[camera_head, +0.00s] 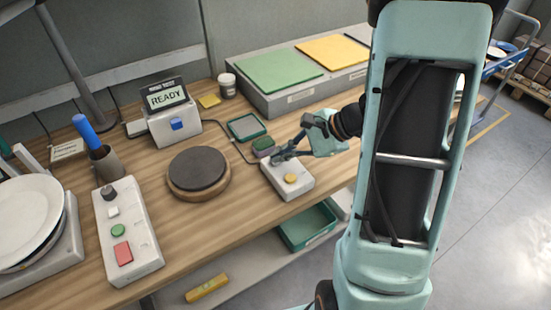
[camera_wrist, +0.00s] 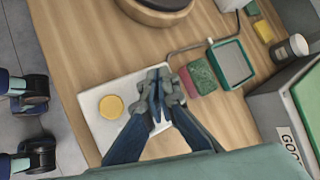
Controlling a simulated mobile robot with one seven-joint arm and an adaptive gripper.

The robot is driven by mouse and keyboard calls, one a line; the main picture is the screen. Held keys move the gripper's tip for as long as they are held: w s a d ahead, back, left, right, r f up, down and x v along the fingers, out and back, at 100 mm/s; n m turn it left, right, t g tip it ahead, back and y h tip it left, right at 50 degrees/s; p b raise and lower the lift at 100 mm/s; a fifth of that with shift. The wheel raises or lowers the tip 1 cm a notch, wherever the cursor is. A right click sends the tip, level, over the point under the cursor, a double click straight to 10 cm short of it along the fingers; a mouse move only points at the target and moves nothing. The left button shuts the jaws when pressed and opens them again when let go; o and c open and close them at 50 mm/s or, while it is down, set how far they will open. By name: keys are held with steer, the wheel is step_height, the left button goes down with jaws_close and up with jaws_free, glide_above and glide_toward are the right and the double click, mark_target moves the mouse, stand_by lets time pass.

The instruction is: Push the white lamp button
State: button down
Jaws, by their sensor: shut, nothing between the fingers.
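My gripper (camera_head: 280,157) is shut and empty, its fingertips over the far part of a small white box (camera_head: 292,190). The wrist view shows the fingers (camera_wrist: 157,88) together over that box (camera_wrist: 96,130), hiding part of its top; I cannot tell whether they touch it or what lies under them. A round yellow button (camera_head: 290,178) on the box is uncovered beside the fingers, also in the wrist view (camera_wrist: 111,107). A small white button (camera_head: 113,212) sits on a separate long white panel (camera_head: 145,255) at the left, far from my gripper.
The panel also bears a black knob (camera_head: 108,193), a green button (camera_head: 118,231) and a red one (camera_head: 123,252). A dark round plate (camera_head: 197,168) stands between panel and box. A sponge (camera_wrist: 202,77) and green tray (camera_wrist: 232,62) lie near the fingers. A READY display (camera_head: 166,96) stands behind.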

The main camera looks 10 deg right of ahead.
steer(key=shift+r, duration=0.1)
step_height(320, 180, up, 6)
steer(key=p, duration=0.4)
stand_by(0.5)
